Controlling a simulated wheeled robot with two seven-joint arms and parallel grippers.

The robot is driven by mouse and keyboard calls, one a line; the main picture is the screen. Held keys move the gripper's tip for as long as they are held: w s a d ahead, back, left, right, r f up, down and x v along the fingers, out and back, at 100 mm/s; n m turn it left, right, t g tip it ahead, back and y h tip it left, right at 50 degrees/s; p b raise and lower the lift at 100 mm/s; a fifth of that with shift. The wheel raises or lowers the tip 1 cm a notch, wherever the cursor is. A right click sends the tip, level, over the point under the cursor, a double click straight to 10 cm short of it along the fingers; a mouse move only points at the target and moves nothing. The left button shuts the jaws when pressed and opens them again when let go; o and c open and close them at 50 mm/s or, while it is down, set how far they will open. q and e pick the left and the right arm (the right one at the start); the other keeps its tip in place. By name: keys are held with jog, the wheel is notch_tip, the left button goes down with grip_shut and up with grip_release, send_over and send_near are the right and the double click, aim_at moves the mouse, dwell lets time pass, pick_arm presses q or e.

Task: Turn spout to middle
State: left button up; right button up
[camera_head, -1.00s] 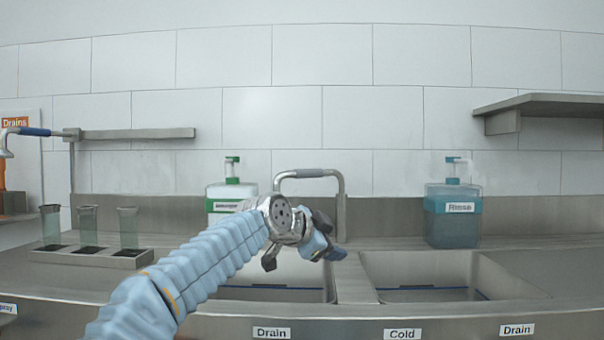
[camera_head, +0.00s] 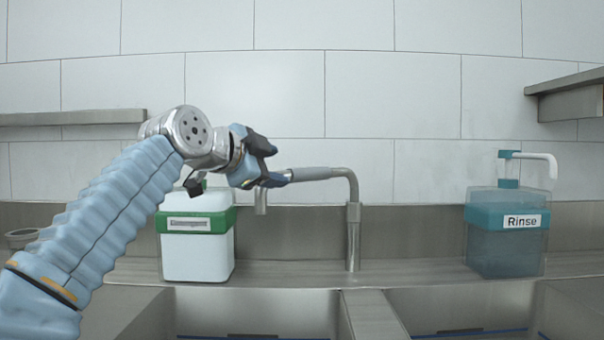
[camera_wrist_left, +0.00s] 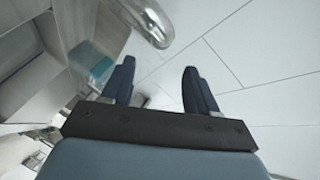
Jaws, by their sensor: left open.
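The metal spout (camera_head: 312,174) has a grey sleeve. It bends from its upright post (camera_head: 353,240) and points left over the left basin, its tip turned down. My left gripper (camera_head: 268,163) is open at the spout's left end and overlaps it in the head view, partly hiding it. In the left wrist view, the open gripper (camera_wrist_left: 158,75) has nothing visible between its fingers. A curved metal piece, likely the spout (camera_wrist_left: 150,22), shows beyond the fingertips. Contact cannot be told. My right gripper is not in view.
A white bottle with a green band (camera_head: 197,250) stands behind my left arm. A teal Rinse bottle (camera_head: 505,245) stands at the right. Two sink basins lie in front, split by a divider (camera_head: 373,318). A metal shelf (camera_head: 570,100) juts from the wall at upper right.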

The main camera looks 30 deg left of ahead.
aim_at(304, 174)
pick_arm(q)
jog(key=p+x, duration=0.2)
jog(key=x, duration=1)
grip_shut()
